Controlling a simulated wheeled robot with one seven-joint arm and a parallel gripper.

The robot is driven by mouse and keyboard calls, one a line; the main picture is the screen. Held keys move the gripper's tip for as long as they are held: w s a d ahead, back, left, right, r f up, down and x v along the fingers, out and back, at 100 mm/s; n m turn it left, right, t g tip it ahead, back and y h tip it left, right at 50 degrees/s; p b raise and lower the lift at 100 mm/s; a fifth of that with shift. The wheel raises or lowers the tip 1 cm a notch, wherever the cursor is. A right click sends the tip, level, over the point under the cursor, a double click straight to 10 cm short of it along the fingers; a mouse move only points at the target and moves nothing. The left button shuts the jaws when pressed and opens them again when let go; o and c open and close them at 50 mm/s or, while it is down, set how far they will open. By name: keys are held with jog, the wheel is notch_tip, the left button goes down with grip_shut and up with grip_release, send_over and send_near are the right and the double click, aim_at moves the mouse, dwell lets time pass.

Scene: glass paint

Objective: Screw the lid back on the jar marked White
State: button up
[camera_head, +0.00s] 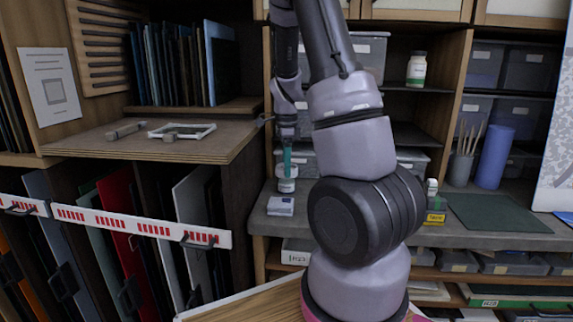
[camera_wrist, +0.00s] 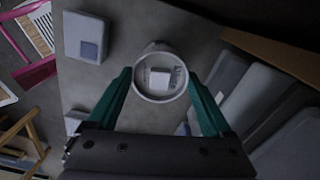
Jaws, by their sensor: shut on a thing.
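The jar (camera_head: 287,185) stands upright on the grey bench, left of my arm in the head view, with a pale label on its side. My gripper (camera_head: 287,170) points straight down over it, its teal fingers at the jar's top. In the wrist view my gripper (camera_wrist: 160,82) has one finger on each side of a round, pale-rimmed lid (camera_wrist: 146,92) with a whitish square on top, and is shut on it. The lid looks lined up over the jar, whose side shows a little behind it. Whether the lid touches the jar's threads cannot be told.
A small pale box (camera_head: 280,206) lies on the bench in front of the jar. Grey bins and shelves stand close behind. A wooden side cabinet (camera_head: 225,150) is near on the left. At the right are a brush cup (camera_head: 460,168), a blue roll (camera_head: 494,157) and a green mat (camera_head: 500,213).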

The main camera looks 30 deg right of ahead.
jog(key=shift+m, duration=0.5)
jog(key=m, duration=0.5)
jog(key=m, duration=0.6)
jog(key=o, duration=1)
jog(key=shift+o, duration=0.2)
jog(key=shift+r, duration=2.95)
